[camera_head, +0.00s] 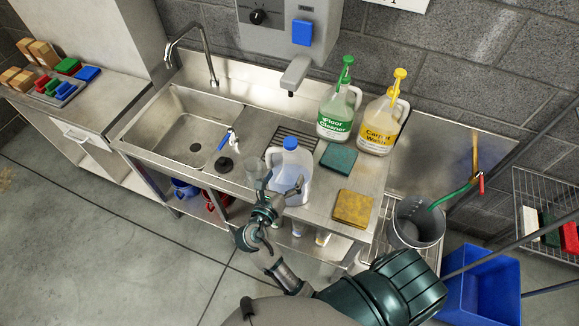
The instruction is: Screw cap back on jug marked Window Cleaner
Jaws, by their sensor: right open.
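A translucent white jug (291,178) stands near the front edge of the steel counter, right of the sink. A blue cap (291,143) sits at its mouth; I cannot tell how tightly it is seated. No label wording on the jug is readable from here. My right gripper (283,186) is open at the jug's near side, with its fingers spread in front of the lower body, below the cap. I cannot tell whether they touch the jug. The gripper hides part of the jug's lower front. My left gripper is out of view.
A Floor Cleaner jug (335,122) and a Carpet Wash jug (378,138) stand behind, to the right. A green pad (338,159) and a yellow pad (353,207) lie right of the jug. A grey bucket (418,224) is at right.

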